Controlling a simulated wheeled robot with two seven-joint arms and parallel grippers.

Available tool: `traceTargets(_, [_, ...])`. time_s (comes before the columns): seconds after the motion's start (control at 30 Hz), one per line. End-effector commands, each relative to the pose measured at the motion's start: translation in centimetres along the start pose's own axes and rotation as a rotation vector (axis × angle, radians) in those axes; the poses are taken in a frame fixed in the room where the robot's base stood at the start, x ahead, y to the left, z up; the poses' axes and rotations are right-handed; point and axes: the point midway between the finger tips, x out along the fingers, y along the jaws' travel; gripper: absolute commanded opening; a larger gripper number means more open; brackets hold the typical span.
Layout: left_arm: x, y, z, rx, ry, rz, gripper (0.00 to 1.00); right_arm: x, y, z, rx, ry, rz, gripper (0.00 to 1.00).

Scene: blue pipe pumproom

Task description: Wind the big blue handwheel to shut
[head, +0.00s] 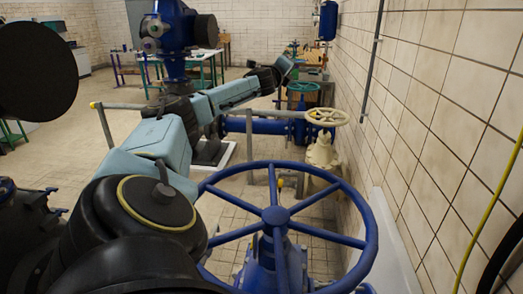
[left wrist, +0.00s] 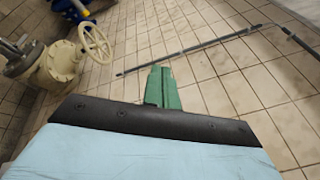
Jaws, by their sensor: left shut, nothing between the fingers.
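The big blue handwheel (head: 275,216) fills the lower right of the head view, on a blue valve body (head: 272,268). Its spokes and most of its rim are clear to see; part of the left rim is close to or behind my dark arm parts. My left arm reaches past the wheel, above and beyond it, toward the far wall side. My left gripper (left wrist: 162,88) shows green fingers closed together in the left wrist view, empty and apart from any wheel. The blue handwheel is not identifiable in that view. My right gripper is not in view.
A cream handwheel (head: 327,117) on a cream valve (head: 322,152) stands beyond the blue wheel; it also shows in the left wrist view (left wrist: 95,42). A tiled wall (head: 450,110) bounds the right side. A yellow hose (head: 488,212) hangs there. Tables (head: 195,62) stand far back.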

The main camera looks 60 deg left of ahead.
Motion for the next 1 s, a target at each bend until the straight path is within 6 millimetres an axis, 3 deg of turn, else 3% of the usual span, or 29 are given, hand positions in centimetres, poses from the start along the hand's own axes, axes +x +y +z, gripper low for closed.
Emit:
traceTargets(0.03, [-0.9, 0.1, 0.1, 0.019, 0.052, -0.064, 0.00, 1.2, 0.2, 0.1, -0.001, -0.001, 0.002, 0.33])
traceTargets(0.13, [-3.1, -0.1, -0.7, 0.034, 0.212, -0.157, 0.00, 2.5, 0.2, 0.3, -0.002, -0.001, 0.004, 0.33])
traceTargets(0.27, [-7.1, 1.8, -2.5, 0.053, 0.473, -0.162, 0.00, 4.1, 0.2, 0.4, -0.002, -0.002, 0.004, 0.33])
traceTargets(0.47, [-15.7, 8.4, -4.5, 0.048, 0.876, 0.099, 0.00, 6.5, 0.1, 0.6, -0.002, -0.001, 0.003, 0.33])
traceTargets(0.6, [-21.7, 12.9, -4.0, 0.020, 1.046, 0.368, 0.00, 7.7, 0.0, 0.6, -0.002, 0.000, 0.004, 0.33])
traceTargets(0.7, [-24.6, 14.9, -3.4, 0.001, 1.105, 0.516, 0.00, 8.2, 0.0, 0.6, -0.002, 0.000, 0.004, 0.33])
traceTargets(0.83, [-26.5, 15.9, -3.0, -0.015, 1.135, 0.612, 0.00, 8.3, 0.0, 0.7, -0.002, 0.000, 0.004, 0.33])
traceTargets(1.0, [-26.3, 16.6, -4.2, -0.019, 1.141, 0.622, 0.00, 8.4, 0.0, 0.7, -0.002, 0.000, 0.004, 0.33])
